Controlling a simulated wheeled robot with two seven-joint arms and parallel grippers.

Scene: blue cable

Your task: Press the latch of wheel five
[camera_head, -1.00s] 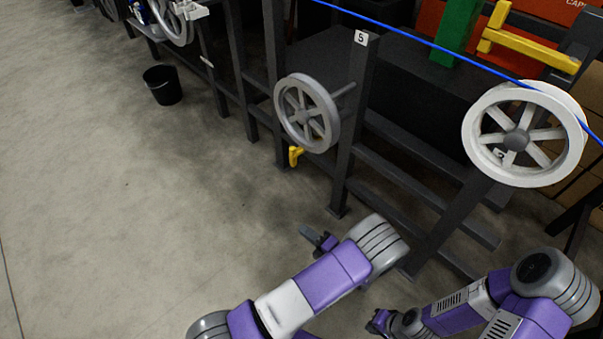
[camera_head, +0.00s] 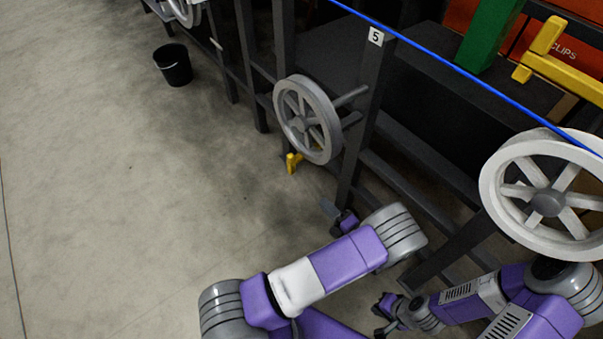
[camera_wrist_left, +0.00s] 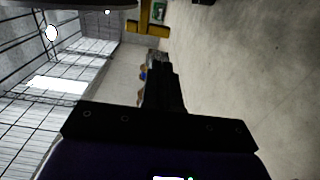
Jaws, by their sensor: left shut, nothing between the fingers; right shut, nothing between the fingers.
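Wheel five (camera_head: 307,119) is a grey spoked wheel mounted on the dark post with the label "5" (camera_head: 376,36). The yellow latch (camera_head: 292,162) hangs just below its lower rim. My right gripper (camera_head: 383,312) is shut and empty, near the bottom edge.
A white wheel (camera_head: 547,203) stands at the right, close to my right arm. A blue cable (camera_head: 450,66) runs above the frame. Dark rails and posts (camera_head: 410,170) line the right side. A black bucket (camera_head: 173,64) stands on the otherwise clear floor at the left.

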